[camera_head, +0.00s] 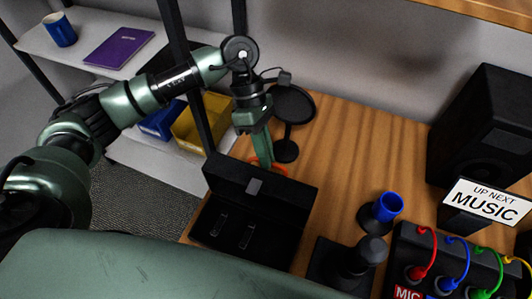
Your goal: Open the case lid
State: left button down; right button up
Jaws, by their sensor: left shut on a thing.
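The black case (204,222) sits on the wooden table near its left front edge. Its lid (225,172) stands raised at the back, with a grey latch (254,187) on it. The inside shows, with two small clear-edged parts on the dark floor. My left gripper (262,159) points down at the lid's far upper edge and is shut on the lid; its fingertips are partly hidden behind it. An orange curved thing (281,170) shows behind the lid beside the fingers. My right gripper is out of view.
A round black stand (286,152) is behind the case. To the right are a blue cup (388,206) on a black holder, a black peg (369,250), a cable panel (408,246), a "MUSIC" sign (487,203) and a speaker (484,120). Clear wood lies between.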

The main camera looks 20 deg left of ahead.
pick_arm(q)
jog(key=c, duration=1.5)
grip_release()
